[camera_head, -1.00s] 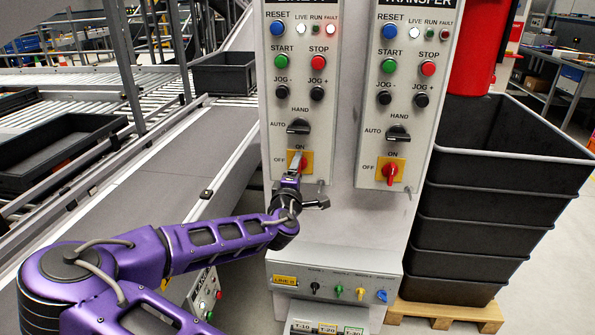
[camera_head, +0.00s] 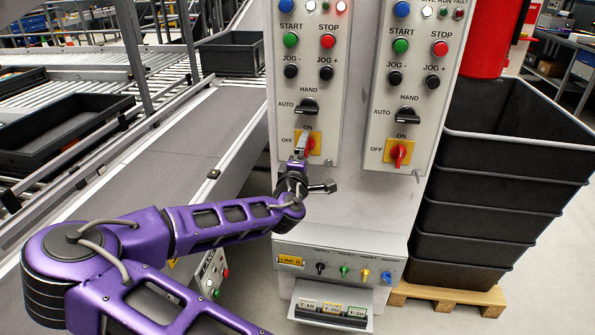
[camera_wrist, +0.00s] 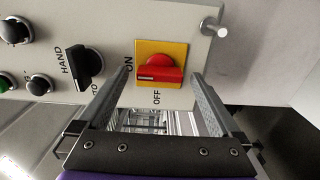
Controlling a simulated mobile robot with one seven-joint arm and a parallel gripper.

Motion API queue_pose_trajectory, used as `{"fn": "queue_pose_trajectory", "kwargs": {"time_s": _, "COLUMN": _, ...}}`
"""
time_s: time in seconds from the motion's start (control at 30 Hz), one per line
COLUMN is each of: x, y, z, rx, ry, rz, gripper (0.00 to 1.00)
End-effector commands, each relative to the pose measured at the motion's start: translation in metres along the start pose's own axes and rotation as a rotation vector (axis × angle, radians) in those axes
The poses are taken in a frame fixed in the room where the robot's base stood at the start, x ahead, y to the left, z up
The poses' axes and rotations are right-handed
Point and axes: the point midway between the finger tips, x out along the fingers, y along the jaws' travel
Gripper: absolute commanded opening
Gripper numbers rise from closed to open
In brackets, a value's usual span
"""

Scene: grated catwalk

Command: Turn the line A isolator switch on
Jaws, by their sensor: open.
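The line A isolator switch (camera_head: 311,145) is a red knob on a yellow plate, low on the left control panel, partly hidden by my gripper in the head view. In the wrist view the red knob (camera_wrist: 158,71) shows clearly. My gripper (camera_head: 300,158) is at the switch. In the wrist view its fingers (camera_wrist: 162,78) are spread, one on each side of the knob with visible gaps. I cannot tell how deep the fingertips reach.
A matching red isolator (camera_head: 399,153) is on the right panel. A black selector (camera_head: 307,106) sits just above the line A isolator. A box with small coloured knobs (camera_head: 340,268) is below. Stacked black bins (camera_head: 500,190) stand at the right and a conveyor (camera_head: 150,165) at the left.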

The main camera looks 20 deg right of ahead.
Motion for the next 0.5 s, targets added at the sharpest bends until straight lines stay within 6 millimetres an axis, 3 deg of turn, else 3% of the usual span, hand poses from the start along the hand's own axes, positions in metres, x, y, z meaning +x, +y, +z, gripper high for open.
{"fn": "queue_pose_trajectory", "kwargs": {"time_s": 0.5, "x": -0.110, "y": 0.001, "z": -0.001, "rx": -0.002, "ry": 0.005, "rz": -0.001, "gripper": 1.00}}
